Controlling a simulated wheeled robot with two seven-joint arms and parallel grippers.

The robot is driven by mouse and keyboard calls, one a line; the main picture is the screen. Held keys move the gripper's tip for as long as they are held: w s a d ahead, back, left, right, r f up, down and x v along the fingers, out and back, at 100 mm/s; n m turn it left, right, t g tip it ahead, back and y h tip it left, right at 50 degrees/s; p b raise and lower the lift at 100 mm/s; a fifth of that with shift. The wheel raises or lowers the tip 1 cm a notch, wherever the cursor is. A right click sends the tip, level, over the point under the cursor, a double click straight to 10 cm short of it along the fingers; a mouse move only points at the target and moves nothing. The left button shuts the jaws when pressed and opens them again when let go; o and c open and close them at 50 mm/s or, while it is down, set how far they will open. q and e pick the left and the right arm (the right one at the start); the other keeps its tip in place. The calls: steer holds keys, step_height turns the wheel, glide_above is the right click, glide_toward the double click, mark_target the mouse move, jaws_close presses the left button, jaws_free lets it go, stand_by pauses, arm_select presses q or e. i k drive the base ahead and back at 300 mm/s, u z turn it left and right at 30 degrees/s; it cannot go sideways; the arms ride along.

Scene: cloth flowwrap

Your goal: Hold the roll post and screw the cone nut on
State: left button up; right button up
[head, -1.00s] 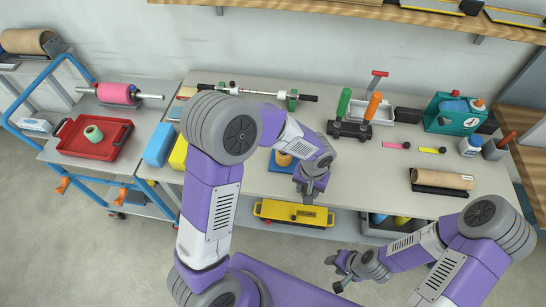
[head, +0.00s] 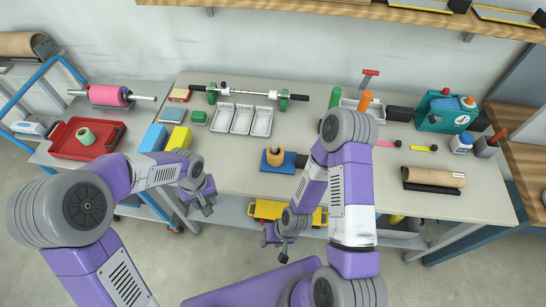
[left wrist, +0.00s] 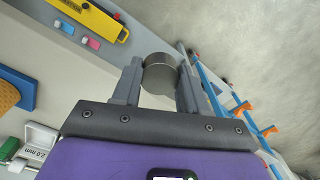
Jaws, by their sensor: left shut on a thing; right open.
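My left gripper (head: 207,205) is over the table's front left edge in the head view. In the left wrist view it is shut on a short grey metal cylinder (left wrist: 160,72) with a dark face. I cannot tell whether this is the cone nut. An orange-brown ribbed piece with a dark top (head: 274,149) stands upright on a blue base (head: 290,163) right of my left gripper. My right gripper (head: 275,240) is open and empty, low in front of the table's front edge. Nothing is clearly recognisable as the roll post; a white shaft (head: 255,93) lies across two green supports at the back.
White trays (head: 241,119) and yellow and blue blocks (head: 178,139) lie on the table (head: 230,165). A yellow box (head: 262,208) is below its front edge. A brown roll (head: 435,176) lies at right. A blue-framed cart with a red tray (head: 60,145) stands at left.

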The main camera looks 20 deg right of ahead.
mark_target(292, 162)
steer(key=k, duration=0.75)
steer(key=z, duration=0.85)
steer(key=i, duration=0.5)
steer(key=z, duration=0.05)
